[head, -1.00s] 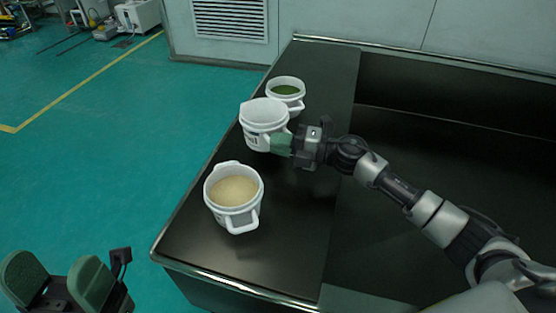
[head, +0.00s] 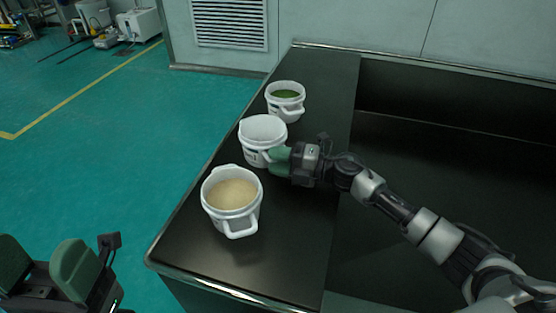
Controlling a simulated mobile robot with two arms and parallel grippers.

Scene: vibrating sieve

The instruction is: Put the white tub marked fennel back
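A white tub (head: 258,142) stands upright on the black bench, between two other tubs. Part of its dark lettering shows on the side, too small to read. My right gripper (head: 277,160) reaches in from the right and is shut on this tub's handle; its green pads partly hide the handle. Whether the tub's base rests fully on the bench is hard to tell. My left gripper (head: 45,268) is at the lower left over the floor, open and empty, with its green pads apart.
A white tub with beige powder (head: 234,195) stands in front of the held tub, close to it. A white tub with green contents (head: 286,92) stands behind. The bench top (head: 290,235) is clear at the front right; its left edge drops to the green floor.

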